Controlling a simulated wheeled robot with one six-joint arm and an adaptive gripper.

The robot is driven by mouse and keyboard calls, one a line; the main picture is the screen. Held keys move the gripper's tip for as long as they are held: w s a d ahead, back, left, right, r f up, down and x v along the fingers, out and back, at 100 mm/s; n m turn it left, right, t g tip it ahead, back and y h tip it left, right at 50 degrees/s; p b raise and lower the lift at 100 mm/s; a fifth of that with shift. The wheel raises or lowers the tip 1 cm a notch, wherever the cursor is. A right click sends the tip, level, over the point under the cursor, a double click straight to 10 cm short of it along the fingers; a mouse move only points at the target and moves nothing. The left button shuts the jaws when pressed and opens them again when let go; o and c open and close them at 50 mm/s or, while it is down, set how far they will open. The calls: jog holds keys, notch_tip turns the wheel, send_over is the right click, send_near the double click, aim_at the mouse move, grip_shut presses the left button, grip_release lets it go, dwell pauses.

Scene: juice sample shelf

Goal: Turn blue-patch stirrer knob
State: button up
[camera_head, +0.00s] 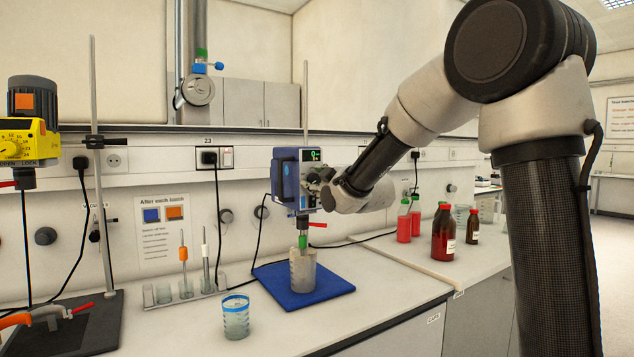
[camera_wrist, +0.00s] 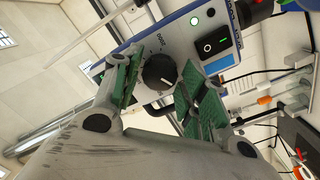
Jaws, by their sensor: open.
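The blue stirrer (camera_head: 286,180) hangs above a beaker on a blue mat, its display lit green. In the wrist view its front panel (camera_wrist: 182,50) shows a black knob (camera_wrist: 159,72) with a white pointer line and a blue patch (camera_wrist: 219,65) below a black rocker switch (camera_wrist: 212,44). My gripper (camera_wrist: 163,68) is open, its green-padded fingers on either side of the knob, with a visible gap around it. In the head view my gripper (camera_head: 320,180) is right at the stirrer's front and hides the knob.
A glass beaker (camera_head: 303,271) stands on the blue mat (camera_head: 333,287) under the stirrer. A yellow stirrer with an orange patch (camera_head: 23,103) is at far left. A blue-rimmed beaker (camera_head: 236,318) and a tube rack (camera_head: 183,297) stand left. Red bottles (camera_head: 443,233) stand right.

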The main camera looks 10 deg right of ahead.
jog(key=shift+w, duration=0.1)
jog(key=c, duration=0.8)
jog(key=shift+o, duration=0.2)
jog(key=shift+m, duration=0.3)
jog(key=m, duration=0.5)
jog(key=shift+r, duration=0.1)
jog(key=m, duration=0.5)
jog(key=shift+m+g, duration=0.3)
jog(key=shift+m, duration=0.1)
jog(key=shift+r, duration=0.1)
jog(key=o, duration=0.8)
jog(key=shift+c, duration=0.2)
